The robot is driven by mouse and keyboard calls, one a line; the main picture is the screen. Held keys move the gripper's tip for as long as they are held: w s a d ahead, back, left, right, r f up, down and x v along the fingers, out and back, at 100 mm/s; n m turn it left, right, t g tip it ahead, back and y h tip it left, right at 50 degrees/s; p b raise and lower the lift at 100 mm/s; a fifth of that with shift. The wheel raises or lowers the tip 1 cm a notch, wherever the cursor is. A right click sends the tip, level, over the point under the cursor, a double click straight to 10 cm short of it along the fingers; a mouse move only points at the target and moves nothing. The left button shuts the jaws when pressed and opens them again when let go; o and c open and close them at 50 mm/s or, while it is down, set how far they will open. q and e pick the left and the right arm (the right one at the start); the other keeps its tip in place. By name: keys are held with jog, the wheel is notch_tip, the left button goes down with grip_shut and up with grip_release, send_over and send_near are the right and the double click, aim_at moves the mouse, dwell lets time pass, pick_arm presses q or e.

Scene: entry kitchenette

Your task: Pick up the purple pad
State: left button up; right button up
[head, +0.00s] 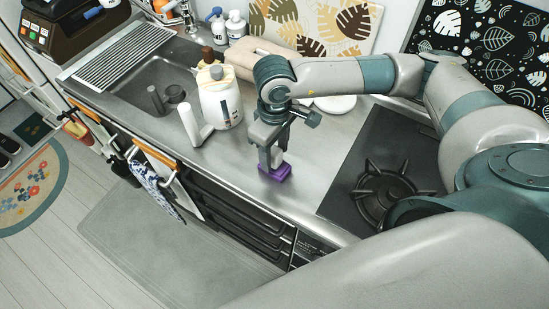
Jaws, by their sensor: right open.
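The purple pad (277,172) is a small block lying on the steel counter (240,172), between the white kettle and the stove. My right gripper (271,160) points down directly over the pad, with its fingers at the pad. The fingers hide part of the pad's top and far side. The jaws are open, and I cannot tell whether they touch the pad. My left gripper is not in view.
A white kettle (221,104) stands close to the left of my right gripper. The stove burner (385,192) is to the right. A sink (150,85) is at the left. The counter's front edge runs just before the pad.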

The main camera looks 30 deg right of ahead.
jog(key=shift+f, duration=0.75)
jog(key=shift+c, duration=0.5)
jog(key=c, duration=1)
jog(key=shift+c, duration=0.2)
jog(key=shift+r, duration=0.15)
